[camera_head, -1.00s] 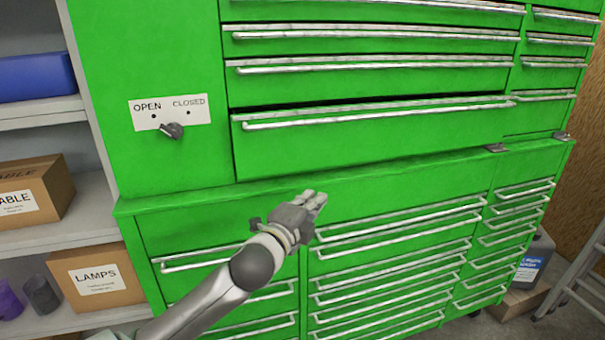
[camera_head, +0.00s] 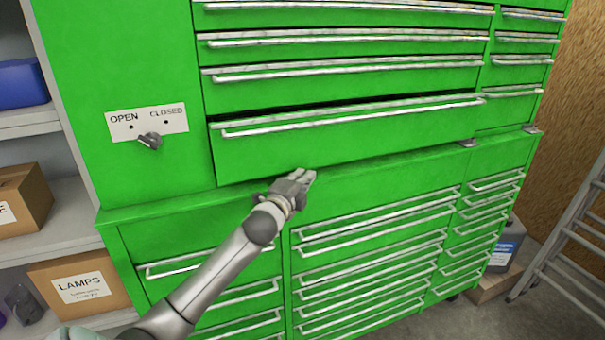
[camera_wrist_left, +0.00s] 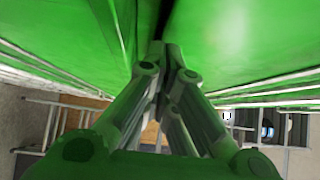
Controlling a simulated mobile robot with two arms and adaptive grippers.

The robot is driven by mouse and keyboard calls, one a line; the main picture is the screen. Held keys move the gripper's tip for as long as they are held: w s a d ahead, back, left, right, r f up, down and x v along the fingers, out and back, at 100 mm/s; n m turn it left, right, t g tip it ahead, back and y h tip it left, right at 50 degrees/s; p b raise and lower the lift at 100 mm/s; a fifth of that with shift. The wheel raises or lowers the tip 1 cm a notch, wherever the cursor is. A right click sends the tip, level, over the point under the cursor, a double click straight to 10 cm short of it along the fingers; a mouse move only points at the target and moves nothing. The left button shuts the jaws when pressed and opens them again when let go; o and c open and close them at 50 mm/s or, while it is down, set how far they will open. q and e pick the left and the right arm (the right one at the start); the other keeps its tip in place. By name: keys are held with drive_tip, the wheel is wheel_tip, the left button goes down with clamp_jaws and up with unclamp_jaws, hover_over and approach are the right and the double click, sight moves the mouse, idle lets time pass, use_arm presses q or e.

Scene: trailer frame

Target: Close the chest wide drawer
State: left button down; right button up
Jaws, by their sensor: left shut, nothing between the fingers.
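The green chest's wide drawer (camera_head: 340,140) is pulled out a little, with a dark gap above its front and a long metal handle along its top edge. My left gripper (camera_head: 304,177) is shut and empty, at the lower edge of the wide drawer's front, near its middle-left. I cannot tell whether the fingertips touch it. In the left wrist view the shut fingers (camera_wrist_left: 166,55) point into a dark gap between green faces. My right gripper is not in view.
A plate with a knob (camera_head: 150,140) marked OPEN and CLOSED is left of the drawer. Shelves with cardboard boxes (camera_head: 83,284) stand at the left. A ladder (camera_head: 570,240) and a jug (camera_head: 505,248) stand at the right.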

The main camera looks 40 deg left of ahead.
use_arm(q)
drive_tip(key=shift+w+a, duration=0.1)
drive_tip(key=shift+w, duration=0.05)
drive_tip(key=shift+w+a+r, duration=0.15)
drive_tip(key=shift+w+a, duration=0.25)
drive_tip(key=shift+a, duration=0.4)
drive_tip(key=shift+w+a, duration=0.3)
drive_tip(key=shift+a, duration=0.1)
drive_tip(key=shift+s+d, duration=0.1)
